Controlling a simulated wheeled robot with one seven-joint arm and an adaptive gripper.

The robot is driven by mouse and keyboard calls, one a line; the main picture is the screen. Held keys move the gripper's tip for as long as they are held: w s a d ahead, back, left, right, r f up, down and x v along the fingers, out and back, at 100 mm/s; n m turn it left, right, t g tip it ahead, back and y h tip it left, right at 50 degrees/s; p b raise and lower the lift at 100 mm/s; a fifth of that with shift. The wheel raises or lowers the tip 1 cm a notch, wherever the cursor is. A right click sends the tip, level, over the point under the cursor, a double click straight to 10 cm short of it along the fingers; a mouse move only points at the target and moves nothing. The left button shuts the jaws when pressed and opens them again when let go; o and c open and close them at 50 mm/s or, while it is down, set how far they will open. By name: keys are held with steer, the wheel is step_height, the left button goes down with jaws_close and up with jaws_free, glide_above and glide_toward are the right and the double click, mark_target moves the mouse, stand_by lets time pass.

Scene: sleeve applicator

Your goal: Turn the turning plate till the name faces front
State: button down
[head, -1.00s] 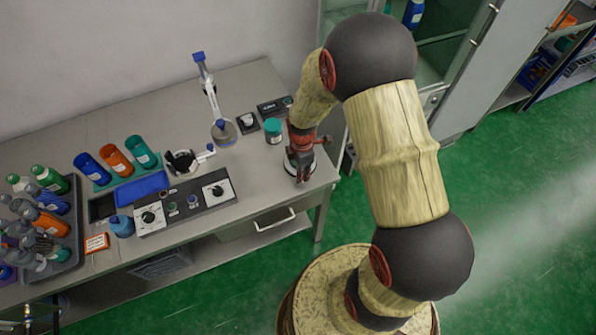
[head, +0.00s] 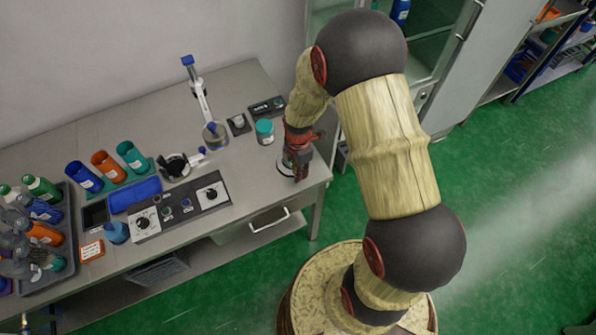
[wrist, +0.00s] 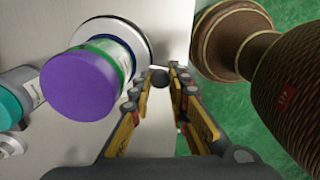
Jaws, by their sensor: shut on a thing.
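The turning plate (wrist: 104,24) shows in the wrist view as a white disc with a dark rim. A jar with a purple top (wrist: 80,82) and a green band stands on it. Part of a pale label shows on its side, but no name is readable. A dark round knob (wrist: 160,77) is at the plate's edge. My gripper (wrist: 162,72) is shut on this knob, its yellow-padded fingers to either side. In the head view my gripper (head: 299,176) is at the table's front right corner and hides the jar and much of the plate (head: 284,168).
A teal-lidded jar (head: 264,131) stands just left of my arm, with a stand (head: 203,105) farther left. A control panel (head: 180,206), bottles and a tray (head: 68,235) fill the left side. The table's right edge is close to my gripper.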

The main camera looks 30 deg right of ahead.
steer(key=c, duration=2)
jaws_free()
steer(key=shift+o, duration=0.2)
step_height(320, 180, up, 12)
